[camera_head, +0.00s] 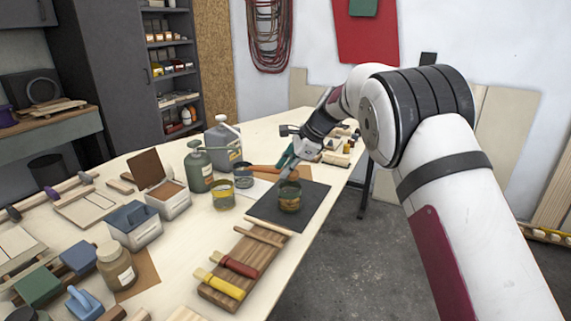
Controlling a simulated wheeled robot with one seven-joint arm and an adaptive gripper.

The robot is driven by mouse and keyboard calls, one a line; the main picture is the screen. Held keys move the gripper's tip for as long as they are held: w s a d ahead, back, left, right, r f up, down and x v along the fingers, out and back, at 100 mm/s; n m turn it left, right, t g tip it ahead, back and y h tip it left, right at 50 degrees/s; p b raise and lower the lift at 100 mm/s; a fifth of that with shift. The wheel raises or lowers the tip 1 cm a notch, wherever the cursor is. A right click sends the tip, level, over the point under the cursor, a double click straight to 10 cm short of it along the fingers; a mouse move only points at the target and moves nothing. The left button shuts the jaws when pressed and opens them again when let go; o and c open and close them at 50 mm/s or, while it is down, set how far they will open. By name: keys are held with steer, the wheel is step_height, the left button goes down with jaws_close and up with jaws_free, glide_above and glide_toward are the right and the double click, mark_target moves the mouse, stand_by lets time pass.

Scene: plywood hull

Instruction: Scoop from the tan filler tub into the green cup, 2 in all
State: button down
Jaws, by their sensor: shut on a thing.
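The tan filler tub (175,208) is a white box on the left part of the bench, with its brown lid tipped up and tan-brown filler showing inside. A greenish cup with an orange-brown band (289,199) stands upright on a dark mat, likely the green cup. My gripper (289,167) is above and close to this cup, pointing down and to the left. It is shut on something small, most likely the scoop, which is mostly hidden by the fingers. I cannot tell whether it carries filler or touches the cup.
A yellow-banded cup (223,196) and a blue-grey cup (243,176) stand left of the mat (315,205). Behind are a green jug (199,170) and a grey jug (222,145). A second tub (134,228) and a brush board (243,263) are nearer.

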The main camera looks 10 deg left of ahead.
mark_target(290, 197)
steer(key=shift+s+d+n+t+y+p, duration=0.1)
steer(key=shift+t+y+p, duration=0.2)
steer(key=shift+p, duration=0.75)
steer(key=shift+s+n+t+y+p, duration=0.15)
steer(key=shift+t+p, duration=0.3)
steer(key=shift+p, duration=0.65)
steer(key=shift+s+d+n+t+y+p, duration=0.15)
steer(key=shift+t+p, duration=0.2)
steer(key=shift+p, duration=0.7)
steer(key=shift+s+f+t+y+p, duration=0.15)
steer(key=shift+t+y+p, duration=0.55)
steer(key=shift+p, duration=1.1)
steer(key=shift+s+a+f+n+t+y+p, duration=0.1)
steer(key=shift+n+t+y+p, duration=0.25)
steer(key=shift+t+p, duration=1.05)
steer(key=shift+s+d+f+n+y+p, duration=0.15)
steer(key=shift+d+n+y+p, duration=0.15)
steer(key=shift+p, duration=1.9)
steer(key=shift+a+f+t+y+p, duration=0.15)
steer(key=shift+t+y+p, duration=0.2)
steer(key=shift+t+p, duration=0.2)
steer(key=shift+s+f+n+t+y+p, duration=0.15)
steer(key=shift+n+t+y+p, duration=0.1)
steer(key=shift+n+t+y, duration=0.3)
steer(key=shift+w+f+n+t+y+p, duration=0.1)
steer(key=shift+f+n+t+y+p, duration=0.2)
steer(key=shift+t, duration=0.4)
steer(key=shift+r, duration=0.15)
